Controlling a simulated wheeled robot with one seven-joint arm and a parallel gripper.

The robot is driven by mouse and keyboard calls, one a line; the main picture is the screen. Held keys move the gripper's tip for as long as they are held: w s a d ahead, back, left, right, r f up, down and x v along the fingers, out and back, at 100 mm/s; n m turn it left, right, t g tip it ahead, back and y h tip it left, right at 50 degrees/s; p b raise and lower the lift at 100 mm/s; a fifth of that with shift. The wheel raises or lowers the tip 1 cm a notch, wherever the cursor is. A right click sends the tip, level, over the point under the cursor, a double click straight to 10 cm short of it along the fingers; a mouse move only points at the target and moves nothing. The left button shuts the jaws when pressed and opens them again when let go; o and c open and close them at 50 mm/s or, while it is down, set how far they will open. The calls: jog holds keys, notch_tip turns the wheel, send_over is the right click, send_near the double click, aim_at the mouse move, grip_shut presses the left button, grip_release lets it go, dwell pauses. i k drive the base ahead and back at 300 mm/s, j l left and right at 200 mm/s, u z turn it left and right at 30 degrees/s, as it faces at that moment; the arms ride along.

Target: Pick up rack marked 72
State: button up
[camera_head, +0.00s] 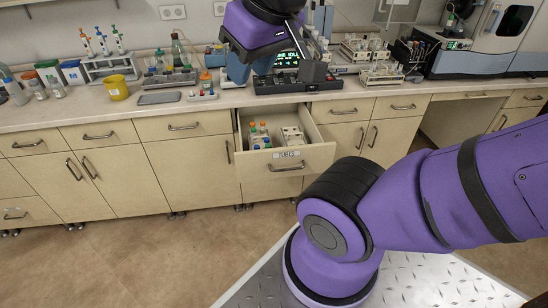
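Several pale racks could be the rack marked 72, but no number is legible. One rack (381,75) stands near the front of the counter, right of centre, and another (365,47) stands behind it. A small pale rack (293,138) sits in the open drawer (297,160), beside bottles with orange and green caps. The end of my purple arm hangs over the counter at the top centre, left of the front rack and apart from it. My gripper's fingers cannot be made out there, so whether they are open or shut does not show.
A dark device with a lit green display (287,60) stands on the counter under my arm. A large instrument (500,40) fills the right end. A pipette stand (108,65) and a yellow cup (117,87) stand left. The open drawer juts out over clear floor.

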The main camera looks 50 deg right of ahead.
aim_at(295, 142)
jog(key=k+l, duration=0.15)
jog(key=l, duration=0.2)
jog(key=k+l+z, duration=0.1)
jog(key=l, duration=0.25)
jog(key=k+l, duration=0.4)
jog(key=l, duration=0.3)
jog(key=k+l+z, duration=0.1)
jog(key=l, duration=0.25)
jog(key=k+l, duration=0.2)
jog(key=l, duration=0.2)
jog(key=i+j+z, duration=0.1)
jog(key=i+j, duration=0.25)
jog(key=i+j+z, duration=0.1)
jog(key=i+j, duration=0.2)
jog(key=j, duration=0.2)
jog(key=i+j+z, duration=0.1)
jog(key=i+j, duration=0.2)
jog(key=j, duration=0.2)
